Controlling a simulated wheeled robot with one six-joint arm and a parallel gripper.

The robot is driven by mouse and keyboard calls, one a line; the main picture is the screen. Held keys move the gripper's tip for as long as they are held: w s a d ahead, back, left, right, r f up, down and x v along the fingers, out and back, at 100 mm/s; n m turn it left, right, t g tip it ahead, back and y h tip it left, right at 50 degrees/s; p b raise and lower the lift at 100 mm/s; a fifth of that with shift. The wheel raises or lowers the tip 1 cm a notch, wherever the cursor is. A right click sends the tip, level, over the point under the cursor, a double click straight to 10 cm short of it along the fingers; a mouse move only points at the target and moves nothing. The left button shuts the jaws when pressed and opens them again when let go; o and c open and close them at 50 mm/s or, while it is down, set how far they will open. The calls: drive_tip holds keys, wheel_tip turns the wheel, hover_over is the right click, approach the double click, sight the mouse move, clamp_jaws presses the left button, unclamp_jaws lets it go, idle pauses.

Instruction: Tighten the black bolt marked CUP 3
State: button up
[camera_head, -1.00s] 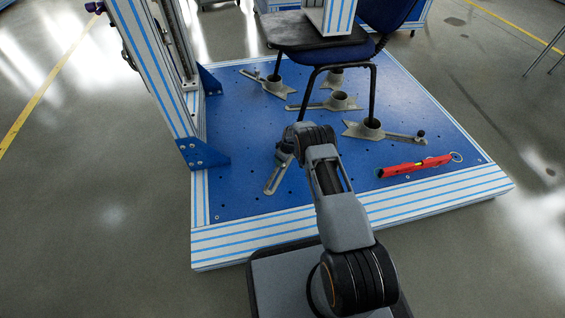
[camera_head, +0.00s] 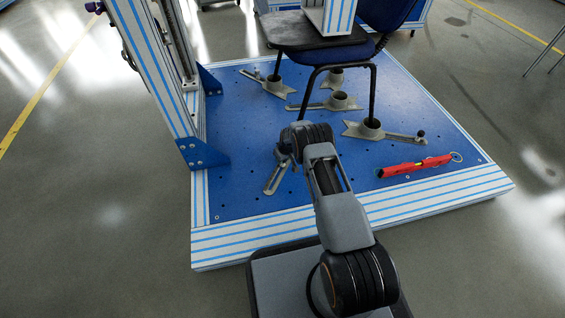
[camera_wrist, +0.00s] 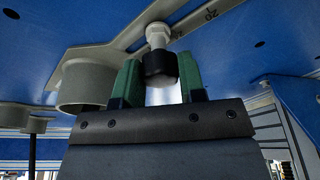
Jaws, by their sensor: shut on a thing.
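In the wrist view, a black bolt (camera_wrist: 160,66) with a pale metal shank sits at the slotted grey bracket (camera_wrist: 205,18), which carries scale marks and the number 20. My gripper (camera_wrist: 160,82) has its green finger pads on both sides of the black bolt head, shut on it. A round grey cup (camera_wrist: 87,86) is beside it at the left. No CUP 3 marking is readable. In the head view, the slotted bracket (camera_head: 275,178) shows below my wrist, which hides the bolt and most of my gripper.
The bracket lies on a blue base plate (camera_head: 235,195) with holes. Other cups hold the legs of a blue chair (camera_head: 345,55). A red spirit level (camera_head: 415,166) lies at the right. A striped frame post (camera_head: 150,75) with a blue foot stands at the left.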

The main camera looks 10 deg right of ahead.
idle(0.4)
drive_tip(key=shift+a+m+h, duration=0.1)
drive_tip(key=shift+m+h, duration=0.4)
drive_tip(key=shift+m, duration=1.7)
drive_tip(key=shift+s, duration=0.1)
drive_tip(key=shift+a+m, duration=0.1)
drive_tip(key=shift+m, duration=0.8)
drive_tip(key=shift+m+h, duration=0.5)
drive_tip(key=shift+m, duration=0.6)
drive_tip(key=shift+m+h, duration=0.4)
drive_tip(key=shift+m, duration=1.6)
